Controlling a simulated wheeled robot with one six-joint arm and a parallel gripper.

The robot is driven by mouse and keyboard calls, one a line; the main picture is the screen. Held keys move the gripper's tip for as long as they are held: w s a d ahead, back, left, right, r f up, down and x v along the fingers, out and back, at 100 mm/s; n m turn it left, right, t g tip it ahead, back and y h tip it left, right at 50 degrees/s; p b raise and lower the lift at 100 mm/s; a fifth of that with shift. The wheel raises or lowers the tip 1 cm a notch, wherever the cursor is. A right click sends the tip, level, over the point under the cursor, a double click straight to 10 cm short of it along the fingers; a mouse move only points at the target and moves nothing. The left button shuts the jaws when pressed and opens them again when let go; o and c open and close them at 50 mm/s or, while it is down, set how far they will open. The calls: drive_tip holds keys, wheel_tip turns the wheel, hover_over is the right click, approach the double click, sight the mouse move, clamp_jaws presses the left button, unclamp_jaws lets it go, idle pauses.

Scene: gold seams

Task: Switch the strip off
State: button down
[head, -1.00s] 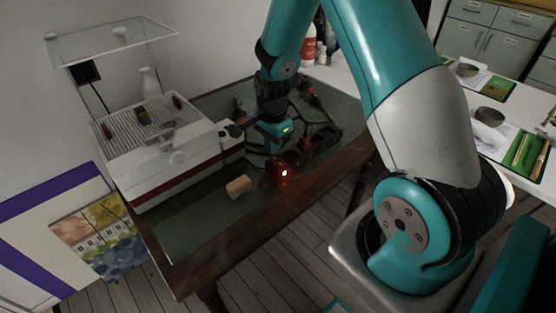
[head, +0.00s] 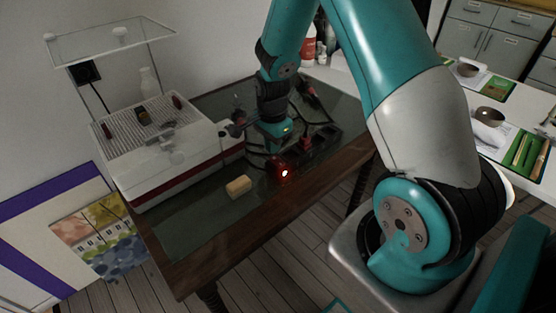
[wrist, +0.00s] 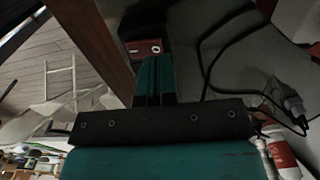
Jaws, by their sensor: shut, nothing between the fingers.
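The strip shows as a dark form (head: 323,138) on the table, partly hidden behind my gripper. A red block with a bright glowing spot (head: 283,172) sits at its near end, close to the table's front edge. In the wrist view the red block (wrist: 146,48) with its pale round spot lies just beyond my fingertips. My gripper (head: 279,150) points down beside the red block, with its fingers together and nothing held. In the wrist view the fingers (wrist: 153,62) appear closed. I cannot tell whether they touch the block.
A yellowish block (head: 239,186) lies left of the red block on the dark tabletop (head: 190,225). A white machine (head: 165,160) stands at the left. Dark cables and a grey plug (wrist: 286,98) lie near the gripper. The front left tabletop is clear.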

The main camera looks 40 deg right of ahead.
drive_tip(key=shift+f+b, duration=0.85)
drive_tip(key=shift+f, duration=0.45)
idle(0.5)
drive_tip(key=shift+r, duration=0.1)
drive_tip(key=shift+r+p, duration=0.65)
drive_tip(key=shift+p, duration=0.1)
drive_tip(key=s+a+r+n+y+p, duration=0.1)
drive_tip(key=s+a+r+n, duration=0.2)
drive_tip(key=a+r+n, duration=0.35)
drive_tip(key=s+a+r+n+y+p, duration=0.1)
drive_tip(key=s+a+r+n, duration=0.25)
drive_tip(key=a+r, duration=0.5)
drive_tip(key=s+a+r+n+y, duration=0.1)
drive_tip(key=s+a+r+n, duration=0.2)
drive_tip(key=s+r+n, duration=0.3)
drive_tip(key=s+a+r+n+y, duration=0.1)
drive_tip(key=s+a+r+n, duration=0.3)
drive_tip(key=s+n, duration=0.4)
drive_tip(key=shift+s+r+n+p, duration=0.35)
drive_tip(key=shift+s+r+n, duration=0.05)
drive_tip(key=shift+s+r, duration=0.5)
